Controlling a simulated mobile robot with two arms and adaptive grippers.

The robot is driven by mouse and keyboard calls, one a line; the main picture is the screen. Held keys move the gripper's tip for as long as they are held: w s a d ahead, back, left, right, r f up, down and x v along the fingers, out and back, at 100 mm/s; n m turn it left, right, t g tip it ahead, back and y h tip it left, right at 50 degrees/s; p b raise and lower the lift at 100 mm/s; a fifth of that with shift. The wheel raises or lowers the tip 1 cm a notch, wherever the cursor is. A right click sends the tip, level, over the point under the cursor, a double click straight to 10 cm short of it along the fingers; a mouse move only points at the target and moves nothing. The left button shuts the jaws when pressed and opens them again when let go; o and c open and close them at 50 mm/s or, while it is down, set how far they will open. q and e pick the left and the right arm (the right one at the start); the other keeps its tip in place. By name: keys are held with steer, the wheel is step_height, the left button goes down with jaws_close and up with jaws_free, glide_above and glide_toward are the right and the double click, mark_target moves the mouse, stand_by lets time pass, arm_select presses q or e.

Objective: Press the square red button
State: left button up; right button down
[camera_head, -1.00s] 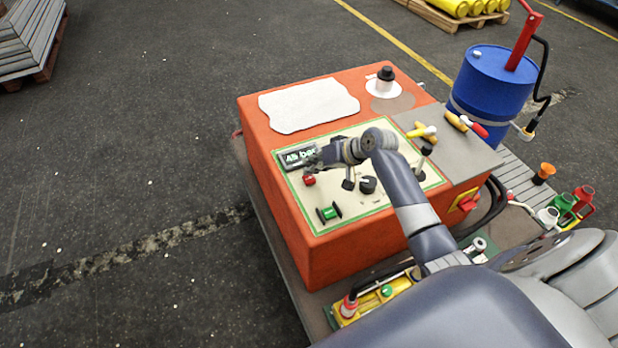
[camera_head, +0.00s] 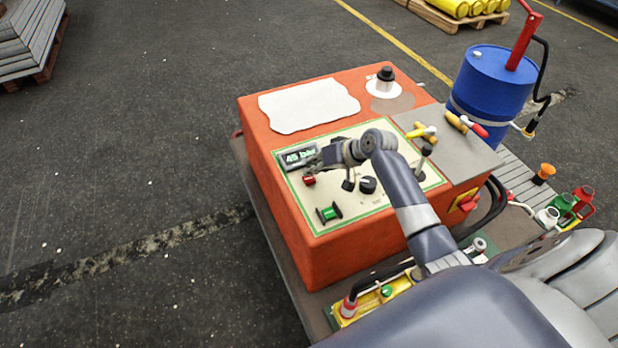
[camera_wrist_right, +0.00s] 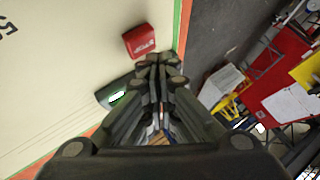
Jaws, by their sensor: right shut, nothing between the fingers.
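The square red button (camera_head: 309,180) sits at the left edge of the cream control panel (camera_head: 375,200) on the orange box, below the display (camera_head: 299,156), which reads about "45 bar". My right gripper (camera_head: 312,165) is over the panel between the display and the button. In the right wrist view the red button (camera_wrist_right: 139,40) shows just beyond the shut, empty fingertips (camera_wrist_right: 160,62). A small gap seems to lie between them, but I cannot tell the exact distance. My left gripper is not in view.
A green-ended knob (camera_head: 329,213) and a black knob (camera_head: 368,184) stand on the panel near my arm. A white sheet (camera_head: 308,105) lies on the orange box (camera_head: 310,250). A blue barrel (camera_head: 490,85) stands at the right.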

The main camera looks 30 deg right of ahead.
steer(key=shift+f, duration=0.3)
steer(key=shift+f, duration=0.6)
stand_by(0.8)
steer(key=shift+r, duration=0.1)
steer(key=shift+r+p, duration=0.8)
steer(key=shift+r, duration=0.1)
step_height(320, 180, up, 5)
steer(key=p, duration=0.5)
stand_by(0.5)
